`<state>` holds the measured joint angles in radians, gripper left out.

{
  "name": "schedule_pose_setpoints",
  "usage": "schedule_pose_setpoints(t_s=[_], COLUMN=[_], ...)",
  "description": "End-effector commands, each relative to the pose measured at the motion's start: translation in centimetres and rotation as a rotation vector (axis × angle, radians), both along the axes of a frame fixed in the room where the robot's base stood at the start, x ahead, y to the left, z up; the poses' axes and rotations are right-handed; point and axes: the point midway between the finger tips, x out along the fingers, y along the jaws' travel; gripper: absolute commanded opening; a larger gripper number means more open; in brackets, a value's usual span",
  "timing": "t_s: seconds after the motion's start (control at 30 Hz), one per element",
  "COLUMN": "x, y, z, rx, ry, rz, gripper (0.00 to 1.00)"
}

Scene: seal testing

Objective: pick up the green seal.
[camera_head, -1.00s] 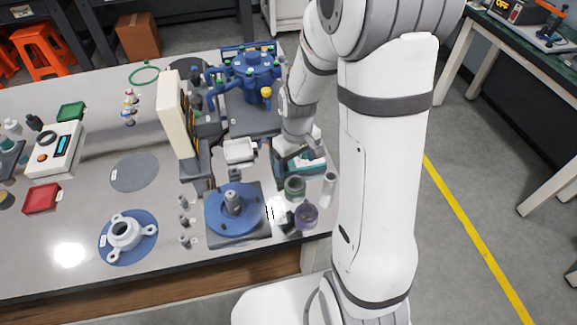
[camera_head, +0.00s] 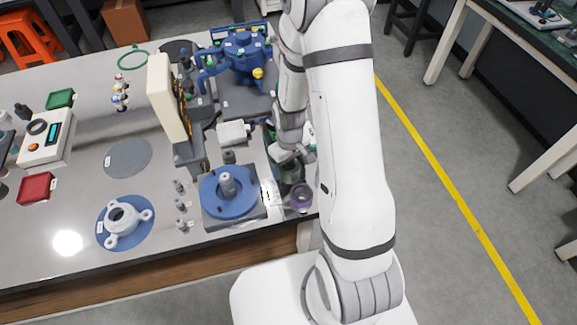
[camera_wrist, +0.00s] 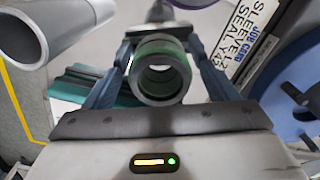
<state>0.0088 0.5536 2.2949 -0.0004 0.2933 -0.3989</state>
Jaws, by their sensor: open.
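The green seal, a short dark green sleeve with a round hole (camera_wrist: 160,48), is in the upper middle of the wrist view. My gripper (camera_wrist: 161,62) is open, with one blue-grey finger on each side of the seal. I cannot tell whether either finger touches it. In the head view the seal (camera_head: 290,172) shows just below my gripper (camera_head: 288,155), near the table's right edge and partly hidden by the hand.
A purple ring (camera_head: 299,195) stands close in front of the seal. A blue round fixture with a grey post (camera_head: 228,203) is to its left.

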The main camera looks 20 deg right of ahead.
Motion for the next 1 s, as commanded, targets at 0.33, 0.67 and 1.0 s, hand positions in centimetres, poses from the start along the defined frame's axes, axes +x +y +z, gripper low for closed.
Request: schedule_pose_setpoints(t_s=[0.33, 0.67, 1.0], x=[0.02, 0.01, 0.04], y=[0.04, 0.06, 0.09], z=[0.04, 0.04, 0.15], rx=[0.000, 0.000, 0.000], ry=[0.000, 0.000, -0.001], rz=[0.001, 0.001, 0.002], gripper=[0.63, 0.36, 0.26])
